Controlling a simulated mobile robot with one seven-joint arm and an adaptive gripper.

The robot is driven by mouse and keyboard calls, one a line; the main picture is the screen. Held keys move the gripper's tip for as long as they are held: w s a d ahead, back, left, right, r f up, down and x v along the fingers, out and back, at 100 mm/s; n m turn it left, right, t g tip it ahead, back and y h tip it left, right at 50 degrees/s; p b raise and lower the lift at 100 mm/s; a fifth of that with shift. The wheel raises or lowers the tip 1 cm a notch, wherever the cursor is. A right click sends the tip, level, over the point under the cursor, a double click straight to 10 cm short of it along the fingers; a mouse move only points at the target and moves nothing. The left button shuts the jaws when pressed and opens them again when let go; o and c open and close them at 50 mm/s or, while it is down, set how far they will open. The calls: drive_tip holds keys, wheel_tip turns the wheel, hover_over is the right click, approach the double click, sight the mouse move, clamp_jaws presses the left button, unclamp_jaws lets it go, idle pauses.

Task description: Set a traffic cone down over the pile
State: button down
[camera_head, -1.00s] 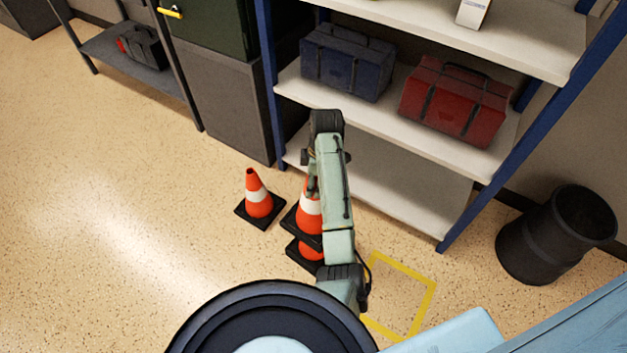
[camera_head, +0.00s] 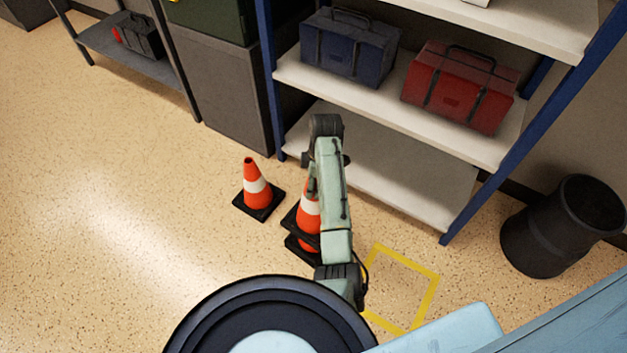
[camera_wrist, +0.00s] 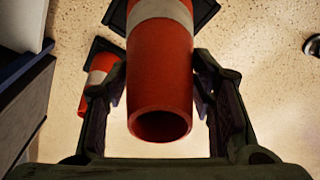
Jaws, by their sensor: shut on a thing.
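An orange cone with a white band and black base (camera_head: 309,205) is held upright by my gripper, mostly behind my arm in the head view. In the wrist view the held cone (camera_wrist: 160,75) stands between the two fingers of my gripper (camera_wrist: 160,98), its open top towards the camera. Below its base, part of a lower orange cone (camera_head: 308,244) with a black base shows on the floor, with a small gap between the bases. Whether the two cones touch is hidden. Another cone (camera_head: 257,190) stands alone to the left; it also shows in the wrist view (camera_wrist: 99,76).
A yellow floor square (camera_head: 425,300) lies empty to the right. A blue-framed shelf (camera_head: 400,190) with blue (camera_head: 347,48) and red (camera_head: 460,85) toolboxes stands behind. A black bin (camera_head: 560,228) is at right. Floor to the left is open.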

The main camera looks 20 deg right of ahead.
drive_tip(key=shift+f+b, duration=2.85)
drive_tip(key=shift+f, duration=2.65)
drive_tip(key=c, duration=1)
unclamp_jaws()
drive_tip(key=o, duration=0.4)
drive_tip(key=shift+f, duration=0.1)
drive_tip(key=shift+s+d+r, duration=0.1)
drive_tip(key=shift+d+r, duration=0.15)
drive_tip(key=shift+r, duration=1.75)
drive_tip(key=shift+s+d+r, duration=0.1)
drive_tip(key=shift+d+r, duration=0.1)
drive_tip(key=shift+r, duration=1.8)
drive_tip(key=shift+s+d+r, duration=0.1)
drive_tip(key=shift+d+r, duration=0.15)
drive_tip(key=shift+r, duration=1.75)
drive_tip(key=shift+w, duration=0.1)
